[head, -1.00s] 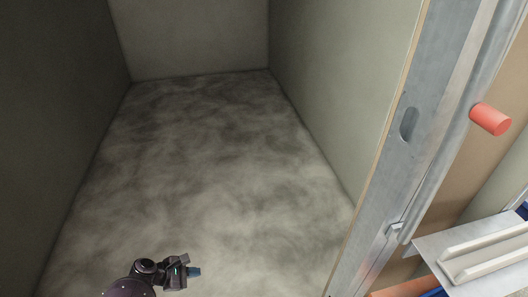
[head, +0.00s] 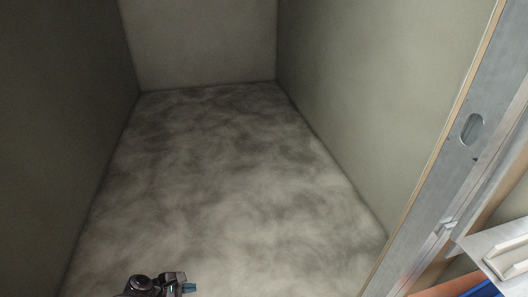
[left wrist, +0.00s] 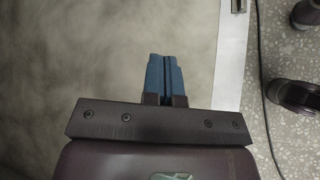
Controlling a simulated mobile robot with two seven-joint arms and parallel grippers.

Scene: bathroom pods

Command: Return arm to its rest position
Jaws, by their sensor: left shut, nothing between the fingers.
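My left gripper (head: 189,288) shows at the bottom of the head view, low and left of centre, over the mottled grey floor (head: 225,180) of the pod. In the left wrist view its blue fingers (left wrist: 165,75) lie side by side, shut, with nothing between them. Only the end of my left arm shows in the head view. My right gripper is not in view.
Plain walls close the pod on the left, back and right (head: 375,100). A metal door frame (head: 455,165) stands at the right. Beyond it is a pale shelf-like part (head: 490,243). In the left wrist view a black cable (left wrist: 263,85) lies on speckled floor.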

